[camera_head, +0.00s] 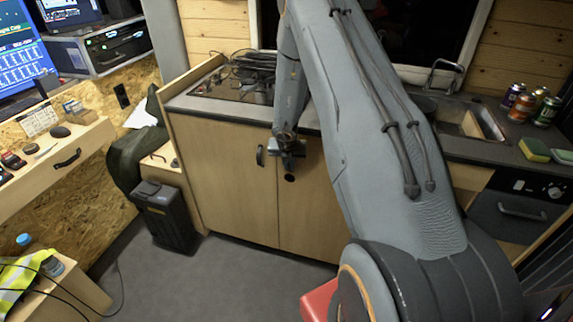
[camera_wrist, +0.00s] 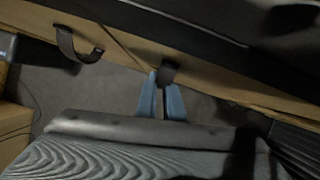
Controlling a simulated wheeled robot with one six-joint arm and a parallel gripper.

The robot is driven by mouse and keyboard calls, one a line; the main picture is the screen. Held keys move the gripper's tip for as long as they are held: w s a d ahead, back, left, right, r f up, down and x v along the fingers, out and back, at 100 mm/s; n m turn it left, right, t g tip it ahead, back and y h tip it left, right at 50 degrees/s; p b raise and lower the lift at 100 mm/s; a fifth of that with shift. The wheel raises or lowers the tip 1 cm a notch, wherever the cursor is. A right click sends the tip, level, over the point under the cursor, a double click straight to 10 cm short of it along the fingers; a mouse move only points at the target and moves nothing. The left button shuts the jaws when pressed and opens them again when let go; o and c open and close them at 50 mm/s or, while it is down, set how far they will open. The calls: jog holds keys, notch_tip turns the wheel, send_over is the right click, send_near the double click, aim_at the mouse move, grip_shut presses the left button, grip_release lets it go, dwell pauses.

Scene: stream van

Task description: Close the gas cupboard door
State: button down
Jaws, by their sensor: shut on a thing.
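Two pale wooden cupboard doors stand under the hob counter. The left door (camera_head: 228,180) has a curved black handle (camera_head: 260,155), which also shows in the wrist view (camera_wrist: 80,46). My gripper (camera_head: 289,166) is at the upper left part of the right door (camera_head: 305,215). Its two blue-grey fingers (camera_wrist: 166,88) are shut on the right door's black handle (camera_wrist: 169,70). Both doors look about flush, with a thin seam between them; any small gap is hard to tell. My arm hides the right part of this door. No label shows which door is the gas cupboard's.
A black box (camera_head: 166,215) stands on the floor left of the cupboard. The grey floor (camera_head: 235,275) before the doors is clear. A desk with a drawer (camera_head: 65,155) is at the left. A sink (camera_head: 470,120) and several cans stand on the right counter.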

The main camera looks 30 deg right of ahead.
jog(key=shift+w+d+r, duration=0.15)
jog(key=shift+w, duration=0.1)
jog(key=c, duration=1.9)
grip_release()
jog(key=shift+d, duration=0.1)
jog(key=v, duration=0.7)
jog(key=shift+s+r+p, duration=0.25)
jog(key=shift+s+p, duration=0.05)
jog(key=shift+a, duration=0.25)
